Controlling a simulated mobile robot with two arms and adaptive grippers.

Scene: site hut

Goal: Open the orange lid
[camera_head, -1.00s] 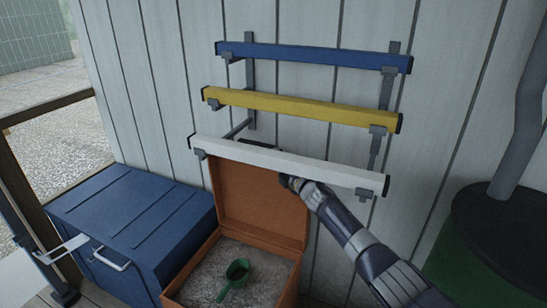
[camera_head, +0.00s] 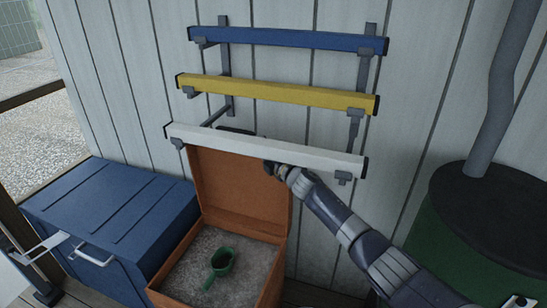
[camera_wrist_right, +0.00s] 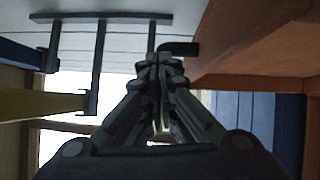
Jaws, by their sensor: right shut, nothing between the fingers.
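The orange lid (camera_head: 245,190) stands raised at the back of its orange box (camera_head: 272,284), roughly upright, its top edge hidden behind the white bar. In the right wrist view the orange lid (camera_wrist_right: 245,40) fills the upper right, with a black handle (camera_wrist_right: 182,48) at its edge. My right gripper (camera_wrist_right: 160,65) is shut and empty, its fingertips close to that handle; I cannot tell whether they touch. My left gripper is not in view.
White (camera_head: 262,150), yellow (camera_head: 275,95) and blue (camera_head: 290,41) bars sit on wall brackets close above the lid. A green scoop (camera_head: 222,262) lies on grey grit in the box. A blue chest (camera_head: 115,215) stands left, a dark green drum (camera_head: 455,240) right.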

